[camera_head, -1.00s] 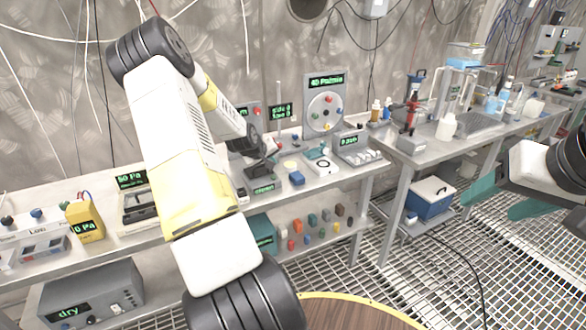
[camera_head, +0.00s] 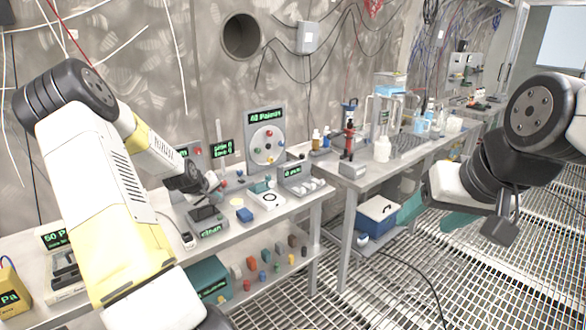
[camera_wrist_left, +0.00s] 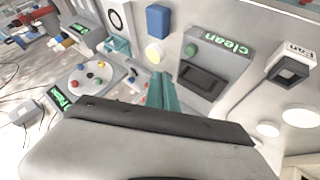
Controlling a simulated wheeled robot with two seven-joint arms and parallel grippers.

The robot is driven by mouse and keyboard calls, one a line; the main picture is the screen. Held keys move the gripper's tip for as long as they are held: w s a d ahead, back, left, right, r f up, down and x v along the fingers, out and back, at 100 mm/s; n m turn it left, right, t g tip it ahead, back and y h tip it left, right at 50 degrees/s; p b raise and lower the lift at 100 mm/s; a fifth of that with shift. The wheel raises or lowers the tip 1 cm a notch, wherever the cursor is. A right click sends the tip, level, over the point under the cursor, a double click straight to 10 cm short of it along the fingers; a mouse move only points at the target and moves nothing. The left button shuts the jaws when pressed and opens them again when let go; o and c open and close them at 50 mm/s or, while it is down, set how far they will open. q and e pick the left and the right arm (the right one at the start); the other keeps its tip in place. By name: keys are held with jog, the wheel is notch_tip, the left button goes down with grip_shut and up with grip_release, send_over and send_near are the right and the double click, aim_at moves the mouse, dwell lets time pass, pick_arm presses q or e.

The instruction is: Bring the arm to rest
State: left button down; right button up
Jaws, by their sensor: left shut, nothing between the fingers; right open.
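My left arm (camera_head: 110,185) reaches in from the left over the bench in the head view. Its gripper (camera_head: 212,185) is above the bench, near the device reading "clean" (camera_head: 210,229). In the left wrist view, its teal fingers (camera_wrist_left: 164,92) are together with nothing between them, beside that device (camera_wrist_left: 205,62). My right arm (camera_head: 535,125) comes in from the right. Its gripper (camera_head: 432,213) has teal fingers spread apart and empty, over the grated floor in front of the bench; the wrist partly hides it.
A round dial panel (camera_head: 266,141) stands at the back of the bench. A blue block (camera_head: 244,214) lies near the left gripper. A lower shelf holds several small coloured blocks. A blue box (camera_head: 377,214) sits under the right bench.

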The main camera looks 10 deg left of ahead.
pick_arm(q)
jog(key=s+d+r+m+g, duration=0.1)
jog(key=s+d+r+m, duration=0.2)
jog(key=s+d+r, duration=0.5)
jog(key=s+d+r+m+g, duration=0.1)
jog(key=s+d+r+m, duration=0.3)
jog(key=d+r, duration=0.6)
jog(key=s+d+r+m, duration=0.1)
jog(key=s+d, duration=0.2)
jog(key=s, duration=0.4)
jog(key=s+d+r+m+h, duration=0.1)
jog(key=s+d+r, duration=0.1)
jog(key=s, duration=0.6)
jog(key=s+d+r+g+h, duration=0.1)
jog(key=s+d+r, duration=0.1)
jog(key=s+d, duration=0.2)
jog(key=s, duration=0.3)
jog(key=shift+s+d+m, duration=0.2)
jog(key=shift+d+m, duration=0.05)
jog(key=shift+m, duration=0.15)
